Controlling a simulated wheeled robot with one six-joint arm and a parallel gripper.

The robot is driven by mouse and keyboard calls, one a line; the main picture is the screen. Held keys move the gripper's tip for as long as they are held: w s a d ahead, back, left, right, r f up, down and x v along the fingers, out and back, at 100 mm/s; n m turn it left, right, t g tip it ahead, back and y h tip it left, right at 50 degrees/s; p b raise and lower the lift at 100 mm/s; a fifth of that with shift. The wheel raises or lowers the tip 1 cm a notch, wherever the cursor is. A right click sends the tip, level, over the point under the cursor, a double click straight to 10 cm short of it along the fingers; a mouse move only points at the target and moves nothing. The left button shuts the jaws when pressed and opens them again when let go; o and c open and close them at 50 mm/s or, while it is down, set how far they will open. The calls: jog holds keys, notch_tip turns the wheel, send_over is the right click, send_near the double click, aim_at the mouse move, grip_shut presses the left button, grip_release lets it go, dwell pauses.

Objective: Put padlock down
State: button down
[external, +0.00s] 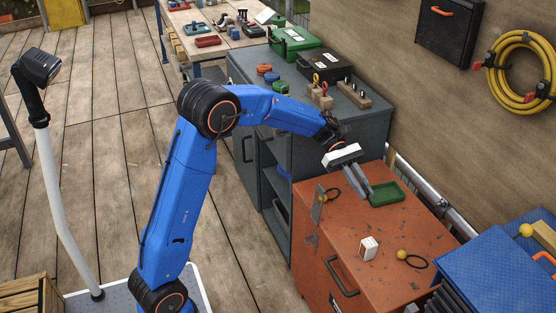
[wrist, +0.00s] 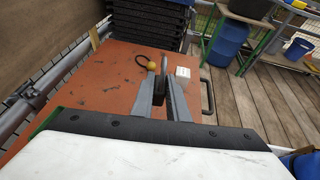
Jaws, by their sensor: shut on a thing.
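My gripper (external: 361,191) is above the orange cabinet top (external: 345,228), tilted down, beside the green tray (external: 399,196). In the wrist view my gripper (wrist: 163,78) has its two grey fingers close together with a narrow dark thing between them. This held thing I take to be the padlock; the fingers hide most of it, and its shape cannot be made out. I cannot tell whether it touches the cabinet top.
A blue case (external: 495,265) stands at the right. Much of the orange top's middle is clear.

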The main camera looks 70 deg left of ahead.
aim_at(358, 226)
jog(key=shift+m+g, duration=0.7)
jog(key=shift+g, duration=0.1)
jog(key=d+f, duration=0.1)
jog(key=f, duration=0.6)
jog(key=s+d+f, duration=0.1)
jog(key=f, duration=0.3)
jog(key=shift+d, duration=0.35)
jog(key=shift+f, duration=0.15)
jog(key=c, duration=1.7)
grip_release()
